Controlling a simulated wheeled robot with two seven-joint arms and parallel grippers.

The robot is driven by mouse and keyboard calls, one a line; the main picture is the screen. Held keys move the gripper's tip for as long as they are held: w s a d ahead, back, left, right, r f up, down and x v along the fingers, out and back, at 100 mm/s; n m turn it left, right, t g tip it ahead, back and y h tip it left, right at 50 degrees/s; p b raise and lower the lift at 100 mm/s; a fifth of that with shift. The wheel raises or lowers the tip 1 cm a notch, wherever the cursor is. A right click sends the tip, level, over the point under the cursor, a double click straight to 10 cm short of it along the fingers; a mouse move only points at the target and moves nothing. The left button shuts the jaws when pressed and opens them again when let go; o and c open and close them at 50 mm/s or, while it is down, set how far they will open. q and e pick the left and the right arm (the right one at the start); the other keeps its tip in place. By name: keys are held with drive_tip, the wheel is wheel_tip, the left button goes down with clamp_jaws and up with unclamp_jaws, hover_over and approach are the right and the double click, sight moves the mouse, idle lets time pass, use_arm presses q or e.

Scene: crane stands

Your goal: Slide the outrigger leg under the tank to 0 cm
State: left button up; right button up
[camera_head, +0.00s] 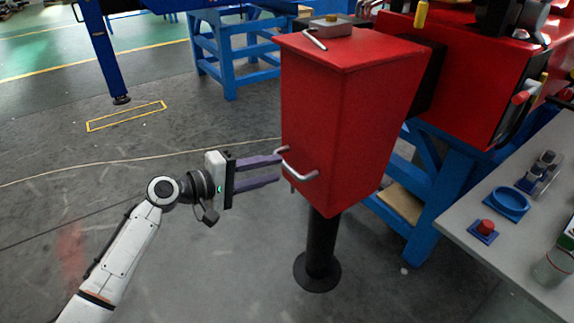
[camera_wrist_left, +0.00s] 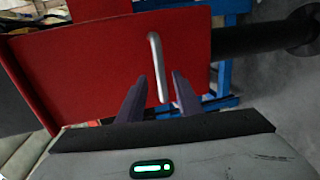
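The red tank (camera_head: 335,125) is a tapered box with a silver bar handle (camera_head: 298,172) low on its near face. Under it, the black outrigger leg (camera_head: 321,245) stands upright, with a round foot plate on the floor. My left gripper (camera_head: 280,169), with purple fingers, is at the handle from the left. In the left wrist view the handle (camera_wrist_left: 155,60) runs between the two open fingers (camera_wrist_left: 160,78), with a gap visible on each side. The leg (camera_wrist_left: 255,40) also shows there at upper right. My right gripper is out of view.
A grey table (camera_head: 475,220) at right holds a blue ring dish (camera_head: 508,203), a red button (camera_head: 486,227) and a glass jar (camera_head: 553,267). A blue stand (camera_head: 415,235) is behind the leg. The floor at left and front is clear.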

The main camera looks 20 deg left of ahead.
sight(287, 163)
use_arm(q)
drive_tip(key=x, duration=0.5)
drive_tip(key=shift+w+d+f, duration=0.1)
drive_tip(key=shift+w+d, duration=0.1)
drive_tip(key=shift+w, duration=0.05)
clamp_jaws()
